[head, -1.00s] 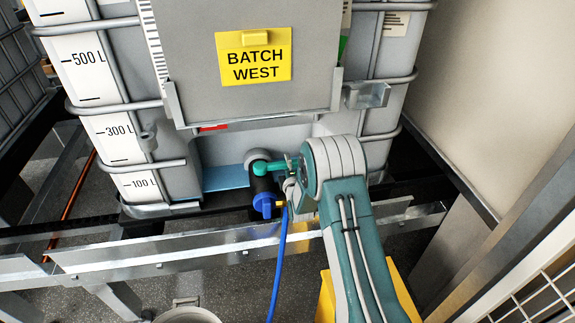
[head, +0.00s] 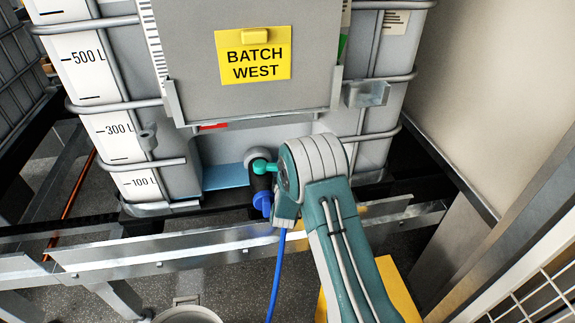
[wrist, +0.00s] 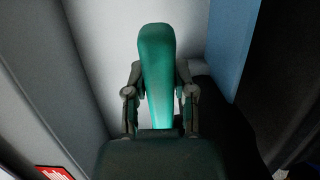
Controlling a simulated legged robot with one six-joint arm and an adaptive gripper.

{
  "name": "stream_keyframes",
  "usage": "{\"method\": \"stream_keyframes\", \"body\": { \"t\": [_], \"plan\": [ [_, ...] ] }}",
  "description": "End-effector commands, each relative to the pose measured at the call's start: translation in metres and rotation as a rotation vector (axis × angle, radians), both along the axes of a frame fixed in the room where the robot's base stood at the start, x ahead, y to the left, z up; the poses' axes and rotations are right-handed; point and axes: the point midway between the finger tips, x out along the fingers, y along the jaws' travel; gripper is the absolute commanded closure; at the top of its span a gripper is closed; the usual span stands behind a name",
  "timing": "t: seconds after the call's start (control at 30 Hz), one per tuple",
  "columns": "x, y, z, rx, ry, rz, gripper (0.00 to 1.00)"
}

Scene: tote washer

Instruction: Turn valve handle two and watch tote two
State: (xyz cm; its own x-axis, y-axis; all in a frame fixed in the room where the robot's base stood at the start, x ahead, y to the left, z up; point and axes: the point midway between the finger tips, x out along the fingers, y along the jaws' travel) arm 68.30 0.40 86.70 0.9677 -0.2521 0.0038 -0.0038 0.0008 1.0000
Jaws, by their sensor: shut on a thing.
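The teal valve handle (head: 263,167) sits on the black outlet valve (head: 262,186) low on the front of the grey caged tote (head: 372,150). The tote carries a yellow BATCH WEST sign (head: 253,55) and litre marks on its left corner. No number two shows on the handle or tote. In the wrist view the handle (wrist: 158,60) stands upright between the two fingers of my gripper (wrist: 159,80), which is shut on it. In the head view my arm hides the gripper and the handle's right end. The valve has a blue cap (head: 263,203).
A blue hose (head: 276,272) hangs below the valve. A metal rail (head: 150,250) crosses in front of the tote. A round white container (head: 188,315) stands on the floor at the bottom. A beige wall (head: 480,80) and a white grid (head: 540,285) bound the right.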

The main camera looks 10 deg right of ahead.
Motion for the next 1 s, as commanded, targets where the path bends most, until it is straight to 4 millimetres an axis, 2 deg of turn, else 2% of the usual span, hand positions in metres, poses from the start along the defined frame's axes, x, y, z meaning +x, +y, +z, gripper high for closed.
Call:
{"method": "stream_keyframes", "body": {
  "t": [0.3,0.67,0.7,0.73,0.77,1.0],
  "plan": [
    [-0.013,0.005,-0.004,0.0,0.011,-0.128,1.0],
    [-0.014,0.005,-0.006,0.0,0.015,-0.136,1.0],
    [-0.014,0.005,-0.006,0.0,0.015,-0.136,0.49],
    [-0.014,0.005,-0.006,0.0,0.015,-0.135,0.36],
    [-0.014,0.005,-0.005,0.0,0.014,-0.136,0.31],
    [-0.014,0.004,-0.003,0.001,0.008,-0.136,0.31]
  ]
}}
